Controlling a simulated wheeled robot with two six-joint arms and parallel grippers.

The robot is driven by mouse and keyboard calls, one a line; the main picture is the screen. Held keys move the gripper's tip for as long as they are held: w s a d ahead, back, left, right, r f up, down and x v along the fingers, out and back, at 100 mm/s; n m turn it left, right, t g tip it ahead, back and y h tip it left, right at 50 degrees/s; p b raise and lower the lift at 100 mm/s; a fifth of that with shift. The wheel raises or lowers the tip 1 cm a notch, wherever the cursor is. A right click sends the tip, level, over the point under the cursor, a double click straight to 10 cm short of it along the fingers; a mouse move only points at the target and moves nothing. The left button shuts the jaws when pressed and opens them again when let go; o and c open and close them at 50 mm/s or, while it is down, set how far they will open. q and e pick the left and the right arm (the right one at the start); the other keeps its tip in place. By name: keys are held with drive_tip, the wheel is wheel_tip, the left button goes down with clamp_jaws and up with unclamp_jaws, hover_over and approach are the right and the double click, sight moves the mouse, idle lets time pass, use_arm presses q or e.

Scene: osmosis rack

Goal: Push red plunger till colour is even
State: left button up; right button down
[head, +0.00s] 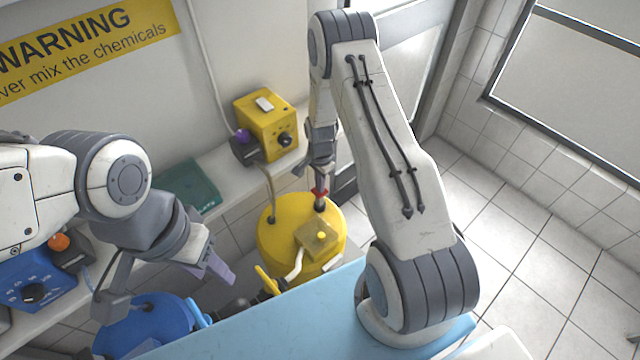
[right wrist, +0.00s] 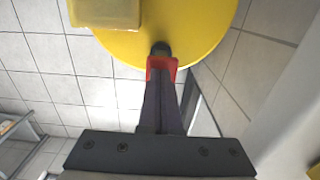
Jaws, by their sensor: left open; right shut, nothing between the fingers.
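The red plunger (head: 319,193) stands on top of the yellow tank (head: 287,228), near its back right edge. In the right wrist view the red plunger (right wrist: 161,65) shows at the tips of my right gripper (right wrist: 160,80), at the rim of the yellow tank (right wrist: 205,25). My right gripper (head: 320,170) is shut, empty and points down right above the plunger; its tips appear to touch it.
A yellow box (head: 268,125) with a black knob sits on the white shelf, and a blue control box (head: 35,280) stands at the left. A yellow valve handle (head: 268,280) and dark pipe lie between the tanks. Open tiled floor (head: 540,240) is at the right.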

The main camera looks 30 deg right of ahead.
sight(320, 195)
wheel_tip(320, 195, down, 5)
drive_tip(key=b, duration=0.4)
drive_tip(key=shift+f+b, duration=0.1)
drive_tip(key=shift+b, duration=0.2)
drive_tip(key=shift+s, duration=0.1)
drive_tip(key=shift+r+p, duration=0.45)
wheel_tip(320, 195, up, 4)
drive_tip(key=shift+r+p, duration=0.25)
drive_tip(key=shift+p, duration=0.9)
wheel_tip(320, 195, up, 9)
drive_tip(key=b, duration=0.2)
drive_tip(key=shift+b, duration=0.3)
drive_tip(key=shift+r, duration=0.1)
